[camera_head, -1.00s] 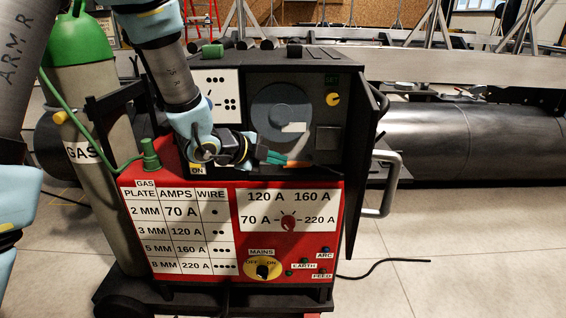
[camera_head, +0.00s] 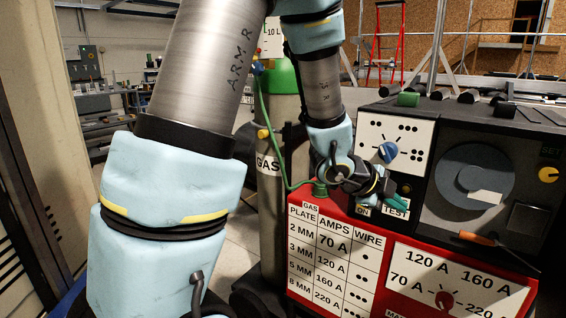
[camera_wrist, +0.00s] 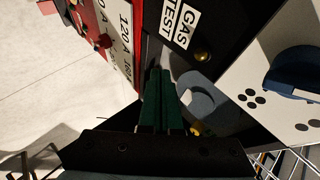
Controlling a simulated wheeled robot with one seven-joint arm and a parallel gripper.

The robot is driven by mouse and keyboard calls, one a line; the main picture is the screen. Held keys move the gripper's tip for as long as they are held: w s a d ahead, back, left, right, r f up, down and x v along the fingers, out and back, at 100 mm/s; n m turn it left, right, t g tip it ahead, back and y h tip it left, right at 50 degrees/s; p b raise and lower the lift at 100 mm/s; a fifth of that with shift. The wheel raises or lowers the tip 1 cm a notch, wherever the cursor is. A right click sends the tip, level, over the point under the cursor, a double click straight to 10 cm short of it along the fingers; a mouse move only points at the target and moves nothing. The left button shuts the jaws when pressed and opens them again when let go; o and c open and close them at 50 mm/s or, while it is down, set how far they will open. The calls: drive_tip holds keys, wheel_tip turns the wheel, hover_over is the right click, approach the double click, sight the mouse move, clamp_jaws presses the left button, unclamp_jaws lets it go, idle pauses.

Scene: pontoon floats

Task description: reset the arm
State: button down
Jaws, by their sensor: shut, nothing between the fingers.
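My gripper (camera_head: 384,196) is in front of the left part of the welding machine (camera_head: 470,250), near the ON and TEST labels. Its green fingers are together with nothing between them. In the wrist view the shut fingers (camera_wrist: 160,100) point toward the machine, close to the GAS TEST label (camera_wrist: 181,25). I cannot tell whether they touch the panel. My arm (camera_head: 324,90) reaches down to it from above.
A grey gas cylinder (camera_head: 268,180) with a green top stands left of the machine, joined by a green hose. An orange-handled tool (camera_head: 480,238) lies at the open compartment's lower edge. A red ladder (camera_head: 384,45) stands at the back. Pale floor shows at left.

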drive_tip(key=w+a+r+n+t+y+p, duration=0.1)
drive_tip(key=w+a+n+y+p, duration=0.2)
drive_tip(key=a+n, duration=0.7)
drive_tip(key=w+a+n+t+y, duration=0.1)
drive_tip(key=w+a+n+y, duration=0.35)
drive_tip(key=a, duration=0.95)
drive_tip(key=s+a+r+n+g+y+p, duration=0.1)
drive_tip(key=s+a+n+g, duration=0.3)
drive_tip(key=s+a+n, duration=0.6)
drive_tip(key=shift+s+a+r+n+y+p, duration=0.2)
drive_tip(key=shift+a+n+y+p, duration=0.35)
drive_tip(key=shift+n+y, duration=0.3)
drive_tip(key=c, duration=1.5)
unclamp_jaws()
